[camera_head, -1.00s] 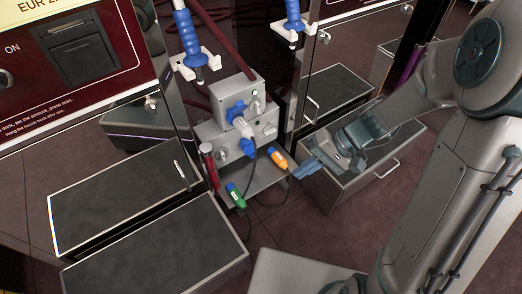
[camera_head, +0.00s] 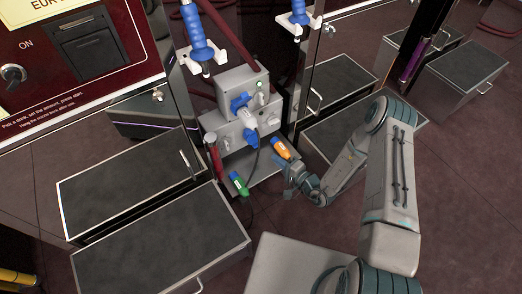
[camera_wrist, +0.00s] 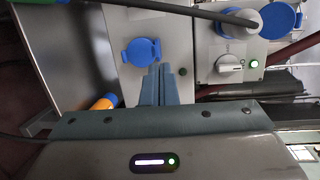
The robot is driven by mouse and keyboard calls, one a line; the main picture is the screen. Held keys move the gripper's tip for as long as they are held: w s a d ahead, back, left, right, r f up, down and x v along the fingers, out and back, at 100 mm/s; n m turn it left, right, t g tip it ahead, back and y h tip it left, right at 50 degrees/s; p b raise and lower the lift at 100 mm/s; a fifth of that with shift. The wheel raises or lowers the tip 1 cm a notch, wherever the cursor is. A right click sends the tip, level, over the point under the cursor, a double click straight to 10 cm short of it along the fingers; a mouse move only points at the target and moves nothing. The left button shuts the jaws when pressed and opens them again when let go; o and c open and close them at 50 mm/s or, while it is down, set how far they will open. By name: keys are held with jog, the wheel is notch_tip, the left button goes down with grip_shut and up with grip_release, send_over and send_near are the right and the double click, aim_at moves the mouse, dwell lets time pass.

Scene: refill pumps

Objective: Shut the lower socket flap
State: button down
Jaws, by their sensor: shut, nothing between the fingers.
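The lower socket flap (camera_wrist: 142,52) is a blue disc with small tabs on the lower grey housing. It appears to lie roughly flat over its socket, but I cannot tell whether it is fully shut. In the head view the flap (camera_head: 249,136) is small, below the white plug. My gripper (camera_wrist: 161,68) is shut and empty, its fingertips overlapping the flap's edge in the wrist view. I cannot tell whether they touch it. In the head view my gripper (camera_head: 286,172) is in front and to the right of the housing.
A white plug (camera_head: 246,118) with a dark cable sits in the upper socket, whose blue flap (camera_wrist: 284,15) stands open. A green-handled connector (camera_head: 238,183) and an orange one (camera_head: 281,148) are close by. Dark-topped drawers (camera_head: 135,185) stand to the left.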

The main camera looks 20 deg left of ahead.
notch_tip(320, 180, down, 6)
jog(key=d+m+t+h, duration=0.1)
jog(key=t+h, duration=0.1)
jog(key=b, duration=0.5)
send_near(255, 140)
notch_tip(255, 140, down, 3)
jog(key=w+a, duration=0.2)
jog(key=a, duration=0.1)
jog(key=shift+w+a, duration=0.3)
jog(key=shift+a, duration=0.15)
